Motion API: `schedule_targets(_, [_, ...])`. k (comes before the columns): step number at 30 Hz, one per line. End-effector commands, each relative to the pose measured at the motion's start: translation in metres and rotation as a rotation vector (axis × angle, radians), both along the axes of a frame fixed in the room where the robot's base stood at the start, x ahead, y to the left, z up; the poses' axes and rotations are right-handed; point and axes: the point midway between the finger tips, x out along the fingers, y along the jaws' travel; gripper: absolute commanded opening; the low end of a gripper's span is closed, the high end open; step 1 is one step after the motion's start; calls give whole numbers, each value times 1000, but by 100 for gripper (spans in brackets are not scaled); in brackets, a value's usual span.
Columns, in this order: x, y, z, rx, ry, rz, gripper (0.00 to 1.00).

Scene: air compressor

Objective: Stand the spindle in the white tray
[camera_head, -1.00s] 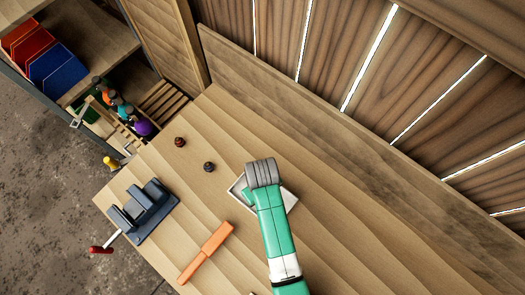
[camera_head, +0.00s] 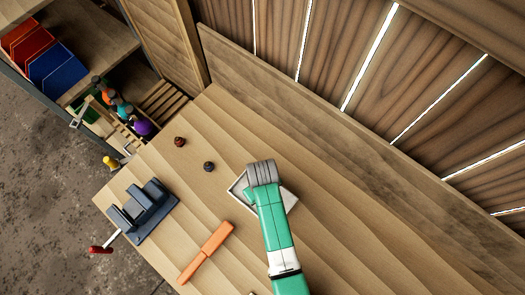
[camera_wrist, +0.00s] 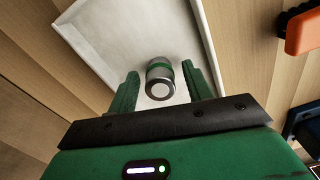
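The spindle (camera_wrist: 160,81), a short silver cylinder with a green band, shows in the wrist view within the white tray (camera_wrist: 110,32). It is seen nearly end-on and looks upright. My gripper (camera_wrist: 161,78) has one green finger on each side of it, with a narrow gap showing on both sides, so the fingers look open around it. Whether the spindle's lower end touches the tray floor cannot be told. In the head view the tray (camera_head: 288,202) lies under my wrist, which hides the spindle and the fingertips.
An orange tool (camera_head: 206,252) lies left of the tray on the wooden bench. A blue vise (camera_head: 143,210) stands at the bench's left edge. Two small dark pieces, one reddish (camera_head: 180,141) and one black (camera_head: 208,166), stand beyond. The bench right of the tray is clear.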

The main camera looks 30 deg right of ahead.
Motion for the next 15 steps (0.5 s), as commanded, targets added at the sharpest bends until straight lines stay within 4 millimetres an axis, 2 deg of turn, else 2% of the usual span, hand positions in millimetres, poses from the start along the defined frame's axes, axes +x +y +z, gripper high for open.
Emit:
schedule_targets(4, [0,0,1,0,0,0,50])
schedule_targets(7, [0,0,9,-1,-1,0,50])
schedule_targets(15, [1,0,76,-2,-4,0,50])
